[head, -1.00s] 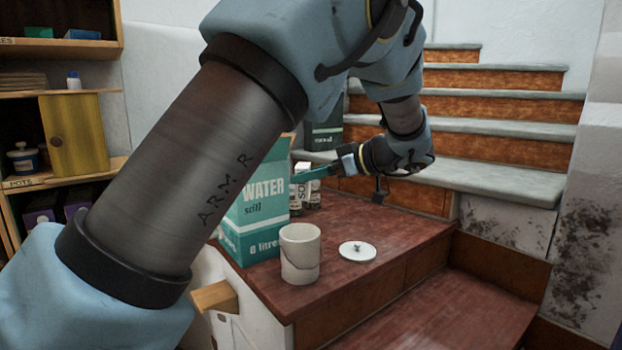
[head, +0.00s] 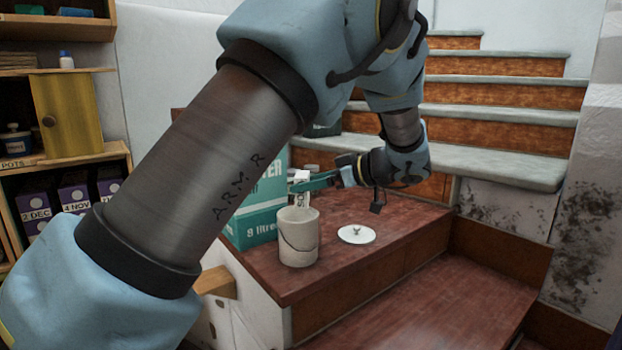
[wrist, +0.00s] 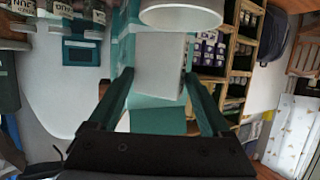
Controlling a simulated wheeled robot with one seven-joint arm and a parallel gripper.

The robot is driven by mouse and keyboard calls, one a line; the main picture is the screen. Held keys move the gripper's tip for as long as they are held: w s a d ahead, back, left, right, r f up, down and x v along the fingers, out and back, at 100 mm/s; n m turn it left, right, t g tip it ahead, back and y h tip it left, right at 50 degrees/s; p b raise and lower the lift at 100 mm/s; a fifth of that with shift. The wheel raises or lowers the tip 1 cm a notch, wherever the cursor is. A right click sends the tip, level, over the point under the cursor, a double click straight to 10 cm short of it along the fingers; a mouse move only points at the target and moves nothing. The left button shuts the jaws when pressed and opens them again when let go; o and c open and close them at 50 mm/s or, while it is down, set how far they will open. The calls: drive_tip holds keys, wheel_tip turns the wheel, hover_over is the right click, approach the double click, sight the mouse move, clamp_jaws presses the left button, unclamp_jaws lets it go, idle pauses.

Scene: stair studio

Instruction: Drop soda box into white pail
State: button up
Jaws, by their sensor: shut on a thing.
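My gripper (head: 308,184) is shut on a small white soda box (head: 301,193) with dark lettering. The pail partly hides the box's lower part in the head view. In the wrist view the pale box (wrist: 158,66) sits between the two teal fingers (wrist: 158,98). The white pail (head: 298,240) stands upright near the front left of the dark red landing, in front of the box and slightly below it. Its rim also shows at the top of the wrist view (wrist: 181,15).
A tall teal water box (head: 262,212) stands directly behind and left of the pail. The landing (head: 385,222) is clear farther right. Stairs (head: 490,120) rise behind; shelves (head: 65,160) stand at left.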

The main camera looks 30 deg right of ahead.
drive_tip(key=o, duration=1.2)
drive_tip(key=shift+o, duration=0.2)
drive_tip(key=b+v, duration=0.1)
drive_tip(key=v, duration=0.9)
drive_tip(key=shift+s+d+r, duration=0.2)
drive_tip(key=shift+s, duration=0.1)
